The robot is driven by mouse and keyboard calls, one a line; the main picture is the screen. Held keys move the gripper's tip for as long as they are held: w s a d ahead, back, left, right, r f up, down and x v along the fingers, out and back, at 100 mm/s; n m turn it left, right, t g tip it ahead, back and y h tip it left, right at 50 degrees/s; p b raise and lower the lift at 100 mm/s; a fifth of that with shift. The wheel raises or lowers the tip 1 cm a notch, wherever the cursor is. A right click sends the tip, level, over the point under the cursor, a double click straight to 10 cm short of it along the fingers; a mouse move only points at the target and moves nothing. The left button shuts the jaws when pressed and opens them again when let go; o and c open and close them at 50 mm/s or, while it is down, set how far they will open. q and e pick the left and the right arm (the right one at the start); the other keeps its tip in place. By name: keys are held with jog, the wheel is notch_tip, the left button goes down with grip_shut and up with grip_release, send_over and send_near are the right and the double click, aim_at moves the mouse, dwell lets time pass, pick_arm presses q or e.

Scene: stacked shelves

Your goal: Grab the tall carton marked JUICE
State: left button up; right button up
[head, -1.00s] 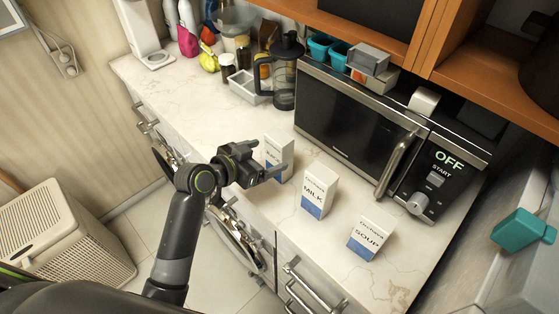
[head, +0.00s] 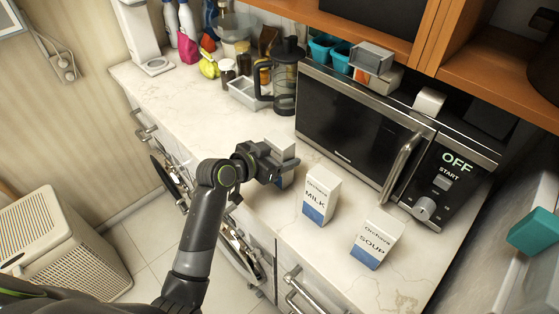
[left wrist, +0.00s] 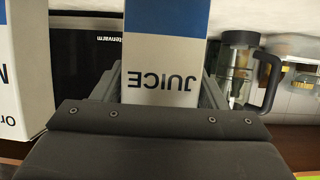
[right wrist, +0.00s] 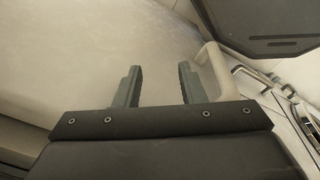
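The JUICE carton (left wrist: 163,60) is white with a blue band and shows upside down in the left wrist view. In the head view its top (head: 281,149) shows beside my left gripper (head: 277,167), which hides most of it. My left gripper (left wrist: 163,88) is spread wide, with the carton between its fingers. The fingers are close to both sides, and contact is hard to judge. The carton appears to stand on the counter. My right gripper (right wrist: 161,82) is open and empty in the right wrist view.
A MILK carton (head: 319,194) and a SOUP carton (head: 375,240) stand right of the JUICE carton on the counter (head: 190,109). The microwave (head: 360,120) stands behind them. A coffee press (head: 285,80) and several containers are farther back. The counter's left stretch is clear.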

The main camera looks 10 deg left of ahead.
pick_arm(q)
jog(key=c, duration=0.7)
jog(key=shift+c, duration=0.8)
jog(key=shift+r, duration=0.2)
